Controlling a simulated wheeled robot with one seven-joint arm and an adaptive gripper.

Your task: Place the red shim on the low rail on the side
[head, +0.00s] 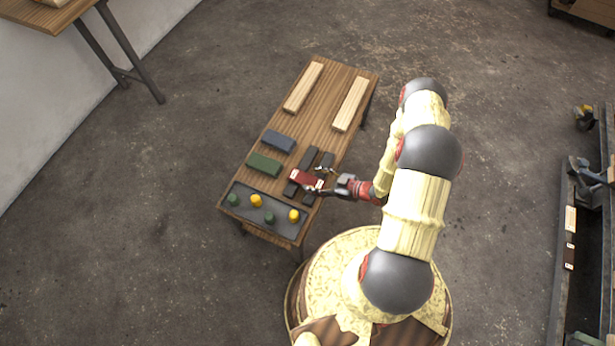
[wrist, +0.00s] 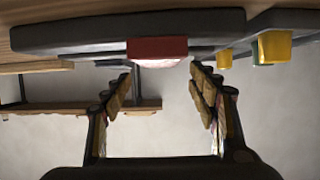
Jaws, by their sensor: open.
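The red shim (head: 302,178) is a small flat block lying across the dark rails at the near part of the wooden table. One dark rail (head: 308,156) shows left of the other dark rail (head: 327,160); I cannot tell which is lower. My gripper (head: 321,179) is open beside the shim's right end. In the wrist view the red shim (wrist: 157,49) shows against a long dark bar (wrist: 70,36), between and beyond the open fingers (wrist: 162,80). No finger clearly touches it. The shim hides part of the rails in the head view.
A blue block (head: 279,141) and a green block (head: 264,164) lie left of the rails. A dark tray (head: 277,213) with green and yellow pegs is at the near end. Two pale wood strips (head: 304,87) lie at the far end. Bare tabletop (head: 318,125) lies between.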

